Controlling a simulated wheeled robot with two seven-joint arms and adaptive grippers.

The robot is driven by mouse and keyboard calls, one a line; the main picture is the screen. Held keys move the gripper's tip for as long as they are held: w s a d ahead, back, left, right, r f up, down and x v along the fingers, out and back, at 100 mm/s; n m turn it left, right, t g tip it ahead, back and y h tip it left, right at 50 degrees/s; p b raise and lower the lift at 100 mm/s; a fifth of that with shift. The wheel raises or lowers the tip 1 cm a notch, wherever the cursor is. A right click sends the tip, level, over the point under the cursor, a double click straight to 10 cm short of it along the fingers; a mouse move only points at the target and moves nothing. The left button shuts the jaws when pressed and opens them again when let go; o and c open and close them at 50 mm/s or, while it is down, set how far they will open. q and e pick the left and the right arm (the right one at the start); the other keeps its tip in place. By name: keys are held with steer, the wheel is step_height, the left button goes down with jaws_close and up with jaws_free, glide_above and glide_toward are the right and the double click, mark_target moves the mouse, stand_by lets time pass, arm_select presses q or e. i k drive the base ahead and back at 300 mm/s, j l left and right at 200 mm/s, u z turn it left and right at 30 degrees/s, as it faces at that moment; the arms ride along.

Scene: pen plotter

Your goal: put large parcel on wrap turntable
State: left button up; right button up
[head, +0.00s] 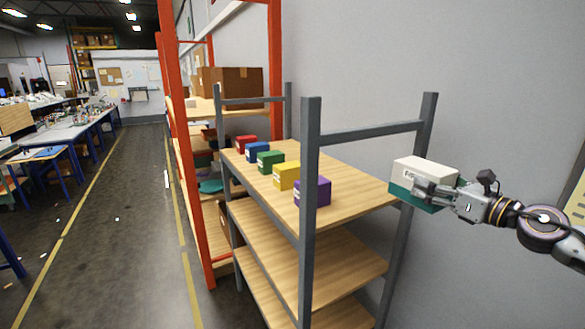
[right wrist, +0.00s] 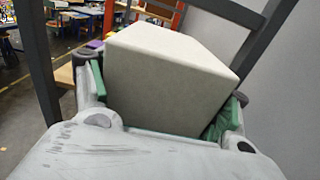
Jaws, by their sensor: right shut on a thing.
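My right gripper (head: 428,190) is shut on a white-and-green box (head: 424,172) with a printed label on its side. It holds the box in the air at the right end of the grey-framed wooden shelf unit. In the right wrist view, the pale box (right wrist: 165,80) sits between the two fingers and fills the space between them. I cannot tell whether this box is the large parcel. No wrap turntable can be made out. My left gripper is not in view.
The shelf unit's top board (head: 352,184) carries several small boxes, including a purple one (head: 313,191) and a yellow one (head: 286,175). A grey post (head: 311,170) rises at its front. An orange rack (head: 180,150) holds brown cartons (head: 240,84). The aisle floor at left is open.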

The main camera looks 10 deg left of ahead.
mark_target(214, 185)
steer(key=i+j, duration=1.4)
steer(key=j, duration=0.25)
